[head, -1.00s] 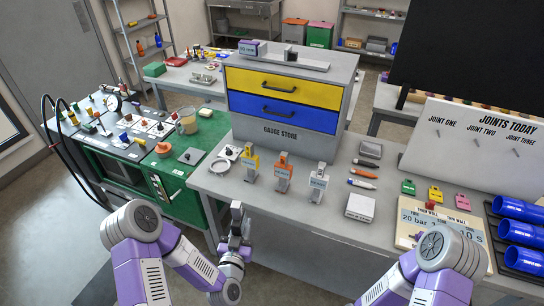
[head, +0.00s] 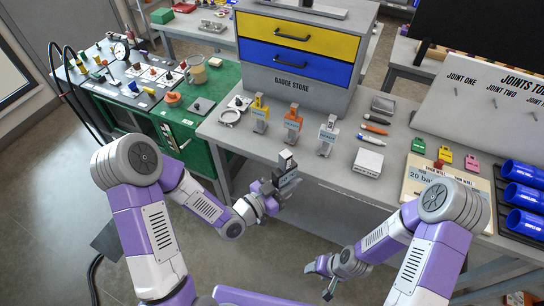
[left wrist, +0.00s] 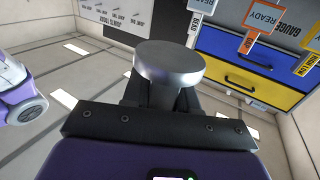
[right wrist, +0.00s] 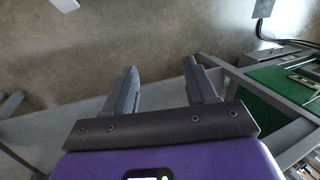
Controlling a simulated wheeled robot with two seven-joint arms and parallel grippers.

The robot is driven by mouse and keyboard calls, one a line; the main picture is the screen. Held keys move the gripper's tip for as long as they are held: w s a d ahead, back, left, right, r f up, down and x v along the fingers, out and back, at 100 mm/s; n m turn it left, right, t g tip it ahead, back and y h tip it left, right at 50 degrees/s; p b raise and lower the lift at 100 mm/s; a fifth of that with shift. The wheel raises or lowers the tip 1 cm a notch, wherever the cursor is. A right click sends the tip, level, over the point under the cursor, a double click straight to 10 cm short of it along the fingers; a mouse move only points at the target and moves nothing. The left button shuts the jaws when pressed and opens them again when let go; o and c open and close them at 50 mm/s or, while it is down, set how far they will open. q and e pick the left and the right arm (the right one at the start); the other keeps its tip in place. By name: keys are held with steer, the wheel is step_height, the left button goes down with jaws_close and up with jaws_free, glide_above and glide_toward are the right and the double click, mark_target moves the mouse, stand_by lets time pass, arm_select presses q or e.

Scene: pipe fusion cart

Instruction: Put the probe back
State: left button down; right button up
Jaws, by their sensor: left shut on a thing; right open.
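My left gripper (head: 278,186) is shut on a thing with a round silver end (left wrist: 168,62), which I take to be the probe. In the head view its small grey and white body (head: 287,164) shows above the fingers, partly hidden by them. It is held at the front edge of the grey bench, below the stands. My right gripper (head: 325,272) is open and empty, low in front of the bench; its spread fingers show in the right wrist view (right wrist: 163,92).
Yellow (head: 260,113), orange (head: 293,126) and grey (head: 327,136) labelled stands line the bench (head: 235,150). Behind is the gauge store (head: 300,90); at left a round metal dish (head: 229,117). A white box (head: 368,162), pens and blue pipes (head: 524,196) lie right.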

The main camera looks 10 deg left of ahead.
steer(key=w+a+r+n+h, duration=0.2)
steer(key=w+r+n+h, duration=0.2)
steer(key=w+r+n, duration=0.9)
steer(key=w+a+r+n+t+h, duration=0.1)
steer(key=w+r+n+h, duration=0.2)
steer(key=r, duration=0.5)
steer(key=w+r+n+t+h, duration=0.1)
steer(key=w+r+n, duration=0.3)
steer(key=r, duration=0.5)
steer(key=s+a+r+n+t+h, duration=0.2)
steer(key=a+r+n, duration=0.1)
steer(key=r, duration=0.3)
steer(key=s+a+r+n+t+h, duration=0.1)
steer(key=a+r+n+t, duration=0.15)
steer(key=r, duration=0.45)
steer(key=s+a+r+n+t+h, duration=0.1)
steer(key=s+a+r+n+t, duration=0.4)
steer(key=a, duration=0.5)
glide_toward(287, 154)
steer(key=w+f, duration=0.2)
steer(key=w, duration=0.2)
steer(key=shift+m+g, duration=0.45)
steer(key=x, duration=0.8)
steer(key=shift+s+d+f, duration=0.15)
steer(key=shift+d+f, duration=0.05)
steer(key=shift+d, duration=0.2)
steer(key=shift+c, duration=0.4)
